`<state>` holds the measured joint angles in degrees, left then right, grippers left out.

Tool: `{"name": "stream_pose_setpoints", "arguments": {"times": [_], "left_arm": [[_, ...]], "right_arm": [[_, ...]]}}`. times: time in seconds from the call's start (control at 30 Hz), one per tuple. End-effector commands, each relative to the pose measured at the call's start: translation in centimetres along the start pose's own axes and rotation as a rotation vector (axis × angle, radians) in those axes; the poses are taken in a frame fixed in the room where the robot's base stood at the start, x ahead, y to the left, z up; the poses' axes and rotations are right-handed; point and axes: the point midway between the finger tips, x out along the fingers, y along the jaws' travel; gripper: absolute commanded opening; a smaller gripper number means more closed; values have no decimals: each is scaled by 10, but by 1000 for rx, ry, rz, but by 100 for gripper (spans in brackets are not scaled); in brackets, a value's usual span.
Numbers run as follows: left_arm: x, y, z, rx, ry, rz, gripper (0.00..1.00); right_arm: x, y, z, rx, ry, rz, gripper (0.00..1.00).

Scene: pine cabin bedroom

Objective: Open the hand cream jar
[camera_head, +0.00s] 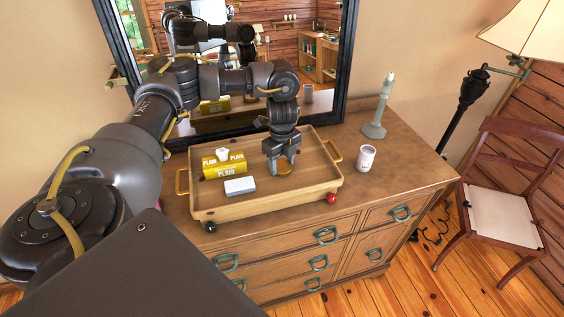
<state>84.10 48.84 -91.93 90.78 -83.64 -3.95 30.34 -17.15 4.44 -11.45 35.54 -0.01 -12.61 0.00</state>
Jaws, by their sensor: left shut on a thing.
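My left gripper (281,164) points straight down inside the wooden tray (260,204), at its right part. It is shut on a small round amber-gold thing (285,170), which looks like the hand cream jar or its lid. The fingers hide most of it, so I cannot tell whether lid and jar are together. My right gripper is not in view.
In the tray are a yellow "PLAIN" box (224,171) and a pale block (240,186). A white cup (366,158) and a green candlestick (376,128) stand on the dresser to the right. A mirror (347,60) rises behind.

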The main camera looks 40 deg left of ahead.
Motion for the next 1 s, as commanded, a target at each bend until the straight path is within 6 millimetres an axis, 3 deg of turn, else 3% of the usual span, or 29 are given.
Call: {"name": "stream_pose_setpoints", "arguments": {"times": [0.07, 0.1, 0.27, 0.63, 1.0], "left_arm": [[3, 0, 0, 0, 0, 1, 25], [3, 0, 0, 0, 0, 0, 54], [3, 0, 0, 0, 0, 0, 74], [-8, -1, 0, 1, -1, -2, 74], [-75, -1, 0, 1, -3, -5, 74]], "right_arm": [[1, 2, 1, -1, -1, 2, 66], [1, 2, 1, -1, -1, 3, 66], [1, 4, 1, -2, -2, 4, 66], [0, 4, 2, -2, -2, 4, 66], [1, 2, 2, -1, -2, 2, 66]]}}
